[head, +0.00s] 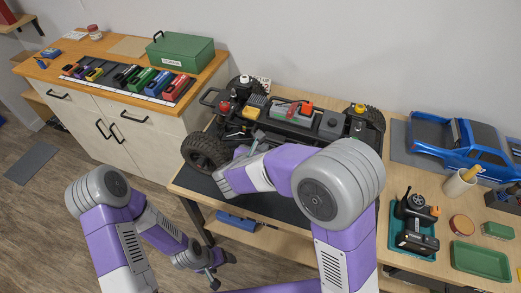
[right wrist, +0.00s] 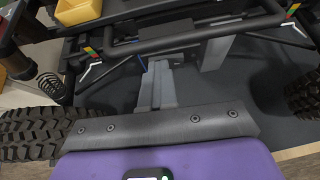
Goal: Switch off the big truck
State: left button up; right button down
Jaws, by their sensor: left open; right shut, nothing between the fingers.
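The big truck (head: 330,122) is a black chassis without its body shell, standing on a dark mat on the wooden bench. Red, yellow and grey parts sit on top of it. I cannot make out its power switch. My right gripper (head: 257,140) is at the near side of the truck, partly hidden by my wrist. In the right wrist view its fingers (right wrist: 160,85) are shut and empty, pointing at the side bars of the chassis (right wrist: 190,42); I cannot tell whether they touch. My left gripper (head: 214,281) hangs low in front of the bench, away from the truck.
A blue truck body shell (head: 455,138) lies at the right of the bench. A small vehicle and a remote sit in a teal tray (head: 398,238), near a green tray (head: 480,262). The left cabinet holds a green toolbox (head: 182,52) and several coloured battery packs (head: 135,78).

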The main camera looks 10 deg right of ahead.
jog(key=shift+w+d, duration=0.35)
jog(key=shift+w, duration=0.15)
pick_arm(q)
jog(key=shift+f, duration=0.1)
pick_arm(e)
jog(key=shift+s+d+f, duration=0.1)
jog(key=shift+d, duration=0.05)
pick_arm(q)
jog(key=shift+f, duration=0.15)
pick_arm(e)
jog(key=shift+s+d, duration=0.45)
jog(key=shift+d, duration=0.05)
jog(key=shift+s+a, duration=0.1)
pick_arm(q)
jog(key=shift+s+d+r+p, duration=0.1)
jog(key=shift+s+r+p, duration=0.15)
jog(key=shift+r+p, duration=0.35)
jog(key=shift+s+r+p, duration=0.2)
jog(key=shift+r+p, duration=0.25)
jog(key=shift+r, duration=0.2)
pick_arm(e)
jog(key=s+f+v, duration=0.1)
jog(key=v, duration=1.2)
jog(key=shift+s+f, duration=0.25)
jog(key=shift+s, duration=0.05)
